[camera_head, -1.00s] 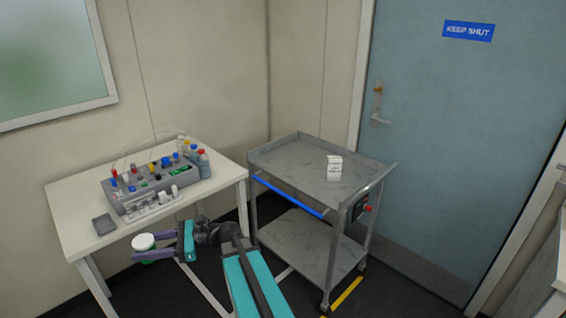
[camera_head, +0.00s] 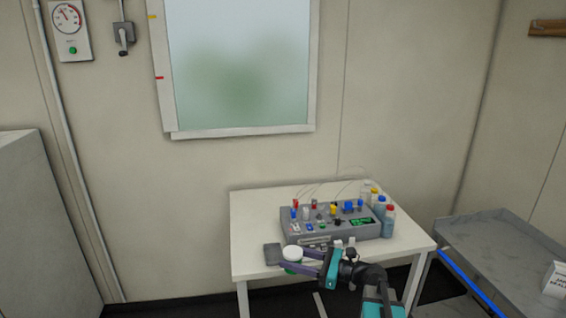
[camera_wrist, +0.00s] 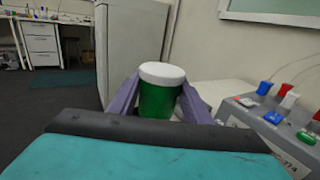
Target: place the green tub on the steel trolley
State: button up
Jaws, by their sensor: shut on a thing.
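The green tub (camera_wrist: 158,98) with a white lid is upright between the purple fingers of my gripper (camera_wrist: 157,103) in the wrist view. My gripper is shut on it. In the head view the tub (camera_head: 292,255) shows mostly as its white lid, with my gripper (camera_head: 290,268) around it at the front edge of the white table. I cannot tell if it touches the table. The steel trolley (camera_head: 490,236) stands at the right, partly cut off by the frame edge.
The white table (camera_head: 256,222) bears a grey bioreactor unit (camera_head: 330,226), bottles (camera_head: 388,221) and a dark grey pad (camera_head: 272,254). A white box (camera_head: 556,279) stands on the trolley, which has a blue handle (camera_head: 470,281). A grey cabinet (camera_head: 45,225) is at the left.

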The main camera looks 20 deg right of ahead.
aim_at(514, 263)
jog(key=z, duration=0.65)
jog(key=i, duration=1.2)
jog(key=z, duration=0.1)
